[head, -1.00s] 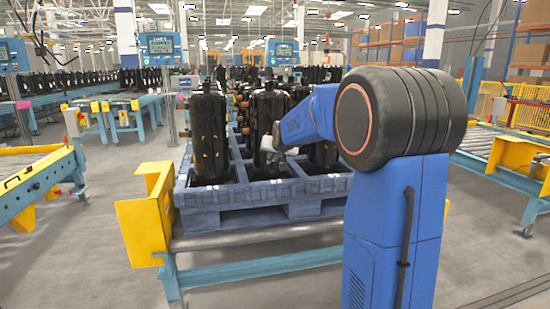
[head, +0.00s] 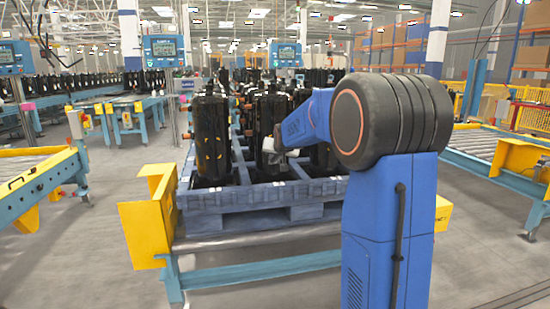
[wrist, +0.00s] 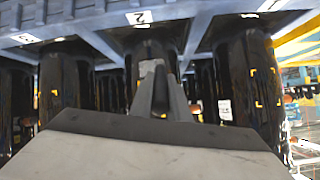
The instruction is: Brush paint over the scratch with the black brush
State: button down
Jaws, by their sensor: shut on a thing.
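Black compressors stand on the blue pallet (head: 262,195): one at the left (head: 209,135), one in the middle (head: 268,115), others behind. My gripper (head: 274,152) is in front of the middle compressor, partly hidden by my own arm. In the wrist view, which looks upside down, my gripper (wrist: 160,95) is shut on a slim dark thing, likely the black brush, pointing at a compressor (wrist: 140,42). The brush is too small and dark to make out its bristles. I cannot tell whether it touches the surface. I cannot make out the scratch. Small yellow marks show on a neighbouring compressor (wrist: 262,85).
The pallet rests on a roller conveyor with a yellow end guard (head: 150,220) at the left front. Numbered white labels (wrist: 138,17) are on the pallet edge. Other conveyors (head: 40,190) stand at left and right, with clear floor between. Screens (head: 163,50) rise behind.

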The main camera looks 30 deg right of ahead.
jog(key=shift+w+d, duration=0.15)
jog(key=shift+w, duration=0.35)
jog(key=shift+w+d, duration=0.15)
jog(key=shift+w, duration=0.35)
dwell(0.4)
jog(key=s+d, duration=0.2)
jog(key=d, duration=0.4)
dwell(0.8)
jog(key=shift+a, duration=0.15)
